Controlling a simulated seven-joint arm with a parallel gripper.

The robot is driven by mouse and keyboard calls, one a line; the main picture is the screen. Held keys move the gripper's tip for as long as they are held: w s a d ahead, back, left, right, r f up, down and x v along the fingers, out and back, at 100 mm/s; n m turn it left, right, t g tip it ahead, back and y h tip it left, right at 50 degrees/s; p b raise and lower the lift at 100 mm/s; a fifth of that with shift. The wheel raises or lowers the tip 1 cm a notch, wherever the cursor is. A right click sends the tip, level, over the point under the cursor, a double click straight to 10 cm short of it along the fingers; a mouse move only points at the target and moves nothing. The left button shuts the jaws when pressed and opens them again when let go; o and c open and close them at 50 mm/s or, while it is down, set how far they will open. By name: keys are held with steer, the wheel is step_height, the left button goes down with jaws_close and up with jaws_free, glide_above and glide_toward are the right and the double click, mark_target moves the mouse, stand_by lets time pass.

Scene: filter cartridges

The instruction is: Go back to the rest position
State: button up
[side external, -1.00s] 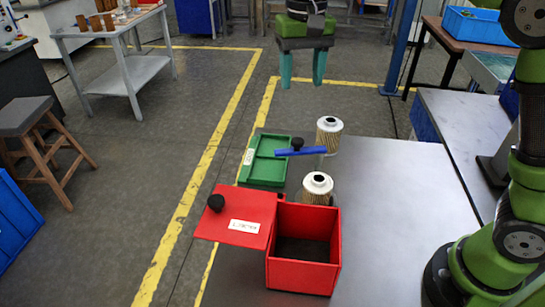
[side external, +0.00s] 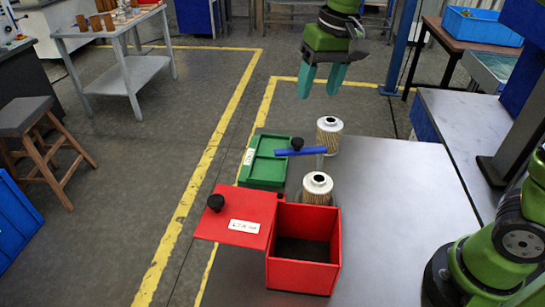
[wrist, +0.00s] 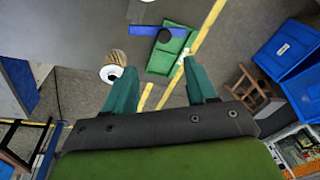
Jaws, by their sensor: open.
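My gripper (side external: 320,86) hangs in the air above the far end of the grey table, with its two teal fingers apart and nothing between them. In the wrist view my gripper (wrist: 160,82) also shows empty. Two pleated filter cartridges stand upright: a far one (side external: 329,138) and a near one (side external: 317,191) just behind the red box (side external: 305,275). The red box is open, with a dark, empty-looking inside. Its red lid (side external: 240,207), with a black knob and white label, sits to its left.
A green tray (side external: 265,169) lies at the table's left edge. A blue bar (side external: 312,152) with a black knob is beside the cartridges. The grey tabletop (side external: 400,200) is clear on the right. A stool (side external: 28,118) and side table (side external: 120,28) stand on the floor.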

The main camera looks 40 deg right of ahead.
steer(key=s+d+f+t, duration=0.1)
steer(key=s+d+t, duration=0.1)
steer(key=s, duration=0.5)
steer(key=s+d+f+m+t+y, duration=0.1)
steer(key=s+d+f+t, duration=0.1)
steer(key=s, duration=0.6)
steer(key=shift+s+d+f+t, duration=0.2)
steer(key=shift+s+d+t, duration=0.15)
steer(key=shift+t, duration=0.35)
